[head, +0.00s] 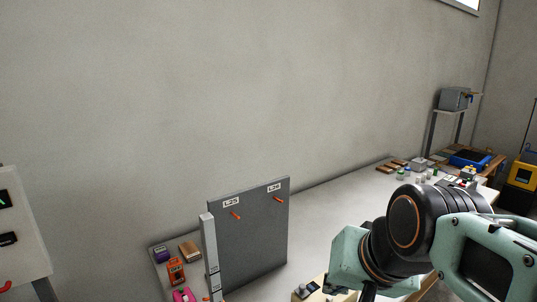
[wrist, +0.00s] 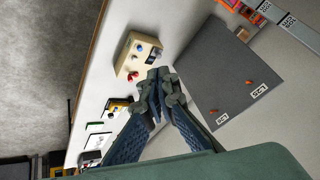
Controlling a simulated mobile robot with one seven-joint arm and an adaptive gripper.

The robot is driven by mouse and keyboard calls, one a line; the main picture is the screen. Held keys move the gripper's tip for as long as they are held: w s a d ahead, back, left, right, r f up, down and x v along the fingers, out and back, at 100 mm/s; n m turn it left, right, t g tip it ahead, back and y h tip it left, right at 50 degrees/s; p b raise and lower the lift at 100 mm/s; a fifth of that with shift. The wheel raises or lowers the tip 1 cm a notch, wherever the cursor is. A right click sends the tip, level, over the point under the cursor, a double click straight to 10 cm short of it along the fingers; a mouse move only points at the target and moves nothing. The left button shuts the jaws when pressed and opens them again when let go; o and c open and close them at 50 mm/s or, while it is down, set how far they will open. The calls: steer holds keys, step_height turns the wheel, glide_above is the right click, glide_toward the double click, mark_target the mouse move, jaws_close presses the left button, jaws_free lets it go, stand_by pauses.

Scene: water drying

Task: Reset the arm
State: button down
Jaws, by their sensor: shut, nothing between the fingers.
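My teal arm (head: 455,240) reaches in from the lower right in the head view, above the long bench. My gripper (wrist: 158,82) shows in the wrist view, with its dark fingers drawn together at the tips and nothing between them. The fingertips appear close to a beige box with coloured knobs (wrist: 133,50), but I cannot tell the gap. In the head view the gripper itself is mostly hidden or out of frame.
A grey upright panel (head: 262,235) with orange pegs stands on the bench (head: 340,215); it also shows in the wrist view (wrist: 225,75). An orange meter (head: 176,271) lies left of it. A blue tray (head: 469,158) sits at the far right.

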steer(key=s+d+f+n+h, duration=0.1)
steer(key=s+d+f+n, duration=0.15)
steer(key=s, duration=0.25)
step_height(320, 180, up, 12)
steer(key=p, duration=1.1)
steer(key=shift+d+f+g+h+p, duration=0.2)
steer(key=shift+f+g+h+p, duration=0.1)
steer(key=shift+g+p, duration=0.1)
steer(key=shift+f, duration=0.1)
